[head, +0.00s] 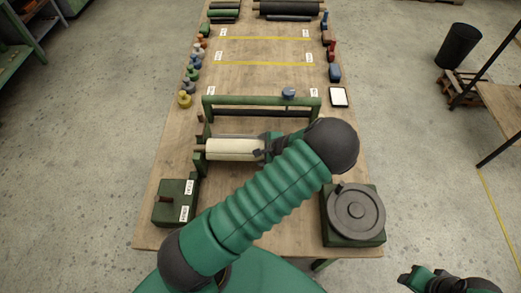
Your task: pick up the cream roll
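The cream roll (228,149) lies crosswise near the middle of the table, just in front of a green frame (262,101) with a dark roller. A thin core end shows at its left. My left arm reaches across from the lower left and bends back, so my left gripper (266,148) is at the roll's right end. The gripper seems to touch or overlap that end. The wrist and arm hide the fingers, so I cannot tell whether they are closed on it. My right gripper (406,279) is at the lower right, off the table and away from the roll.
The long wooden table (262,76) carries a green block with a peg (173,205) at the front left and a grey disc on a green base (355,212) at the front right. Small weights and bottles line its left edge. Dark rolls lie at the far end.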

